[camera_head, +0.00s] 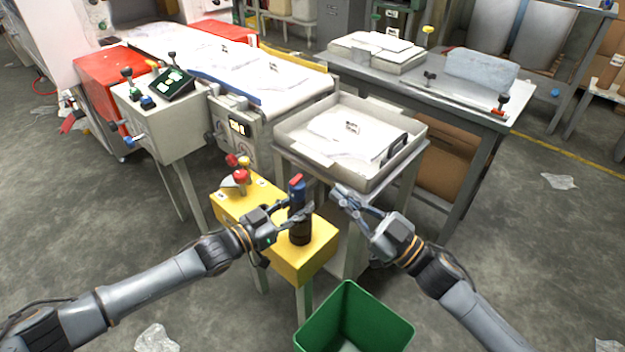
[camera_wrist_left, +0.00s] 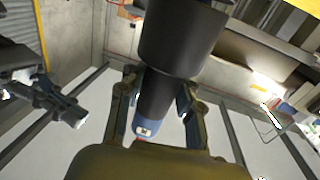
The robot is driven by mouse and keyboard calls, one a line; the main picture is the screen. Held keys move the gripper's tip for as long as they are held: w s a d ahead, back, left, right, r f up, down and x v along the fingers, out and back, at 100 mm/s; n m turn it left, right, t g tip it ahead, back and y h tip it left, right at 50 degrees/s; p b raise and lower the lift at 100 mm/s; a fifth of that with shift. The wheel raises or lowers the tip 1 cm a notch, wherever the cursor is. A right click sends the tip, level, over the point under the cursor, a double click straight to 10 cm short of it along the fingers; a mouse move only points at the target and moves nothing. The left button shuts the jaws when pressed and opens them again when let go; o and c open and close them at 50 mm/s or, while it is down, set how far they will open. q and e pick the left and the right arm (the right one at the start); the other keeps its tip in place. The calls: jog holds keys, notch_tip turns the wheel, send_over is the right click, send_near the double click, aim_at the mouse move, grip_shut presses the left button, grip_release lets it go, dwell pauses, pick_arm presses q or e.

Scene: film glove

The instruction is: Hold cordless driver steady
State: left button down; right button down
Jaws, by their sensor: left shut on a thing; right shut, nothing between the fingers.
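The cordless driver (camera_head: 299,232) is a dark, upright, bottle-like cylinder with a blue and red top, at the yellow stand (camera_head: 262,246). Whether its base touches the stand is hard to tell. My left gripper (camera_head: 300,209) is shut around its narrower upper part. In the left wrist view the dark driver body (camera_wrist_left: 182,42) passes between the fingers (camera_wrist_left: 156,103), with its blue end showing beyond them. My right gripper (camera_head: 344,197) is shut and empty, just right of the driver and apart from it. It also shows at the left of the wrist view (camera_wrist_left: 66,102).
A grey tray (camera_head: 290,145) with white film or gloves is behind my grippers. A green bin (camera_head: 370,335) sits in front. A conveyor (camera_head: 300,92) and a grey workbench (camera_head: 470,108) stand farther back.

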notch_tip(320, 180, up, 3)
send_over(297, 180)
jog(key=s+d, duration=0.1)
jog(key=shift+w+d+f, duration=0.1)
jog(key=shift+d+f, duration=0.1)
jog(key=shift+f, duration=0.45)
jog(key=shift+w+d+f, duration=0.1)
jog(key=shift+d+f, duration=0.1)
jog(key=shift+f, duration=0.4)
jog(key=shift+d+f, duration=0.2)
jog(key=shift+f, duration=0.45)
